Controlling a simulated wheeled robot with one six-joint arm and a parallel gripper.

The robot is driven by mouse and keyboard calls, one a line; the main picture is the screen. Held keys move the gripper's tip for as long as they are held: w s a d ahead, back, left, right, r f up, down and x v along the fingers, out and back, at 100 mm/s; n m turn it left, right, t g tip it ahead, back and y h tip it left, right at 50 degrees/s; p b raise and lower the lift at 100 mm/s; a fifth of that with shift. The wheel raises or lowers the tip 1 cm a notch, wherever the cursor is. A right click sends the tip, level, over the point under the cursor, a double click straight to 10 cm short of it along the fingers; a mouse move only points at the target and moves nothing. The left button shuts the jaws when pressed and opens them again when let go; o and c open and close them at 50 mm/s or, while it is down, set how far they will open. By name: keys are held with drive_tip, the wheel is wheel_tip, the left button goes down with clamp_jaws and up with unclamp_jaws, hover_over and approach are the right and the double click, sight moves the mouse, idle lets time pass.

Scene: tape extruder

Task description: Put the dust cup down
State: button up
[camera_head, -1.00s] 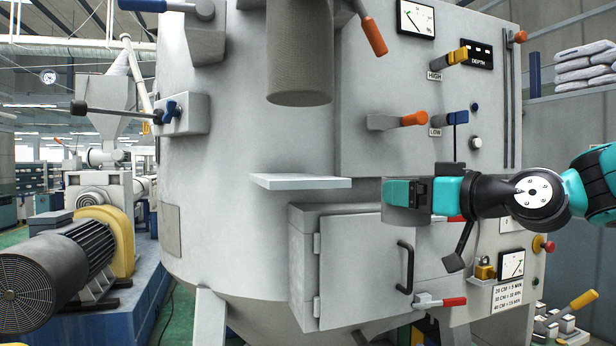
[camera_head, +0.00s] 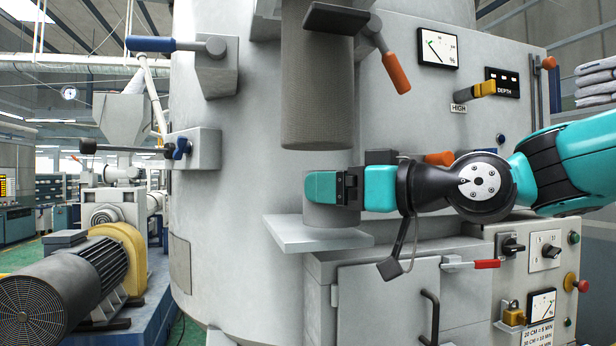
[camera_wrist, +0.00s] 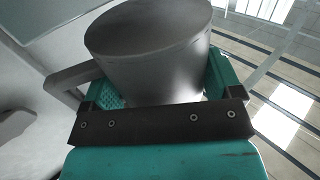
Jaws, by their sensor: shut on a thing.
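The dust cup (camera_head: 331,217) is a plain grey metal cylinder. My gripper (camera_head: 322,187) is shut around its side, with teal fingers. In the head view the cup is upright over the pale flat shelf (camera_head: 285,232), below the hanging mesh cylinder (camera_head: 318,100). Its base looks at or very near the shelf top; I cannot tell whether it touches. In the wrist view the cup (camera_wrist: 155,55) fills the space between my fingers (camera_wrist: 160,88), and its broad round end is visible. The fingers hide part of the cup in the head view.
The large grey machine body (camera_head: 225,240) stands close behind the shelf. A cabinet door with a black handle (camera_head: 430,315) is below right. An orange lever (camera_head: 396,72) is above, and a red-handled lever (camera_head: 485,264) is at right. Free room lies left of the shelf.

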drive_tip(key=shift+x, duration=0.75)
drive_tip(key=p+x, duration=0.2)
drive_tip(key=x, duration=0.1)
drive_tip(key=shift+a+r, duration=0.1)
drive_tip(key=shift+r, duration=0.15)
drive_tip(key=shift+w+a+f+p, duration=0.15)
drive_tip(key=shift+a+f+p, duration=0.05)
drive_tip(key=shift+f+p, duration=0.55)
drive_tip(key=shift+f, duration=0.25)
drive_tip(key=shift+f+b, duration=0.2)
drive_tip(key=shift+b, duration=0.25)
drive_tip(key=o, duration=0.8)
drive_tip(key=shift+o, duration=0.2)
drive_tip(key=shift+r, duration=0.1)
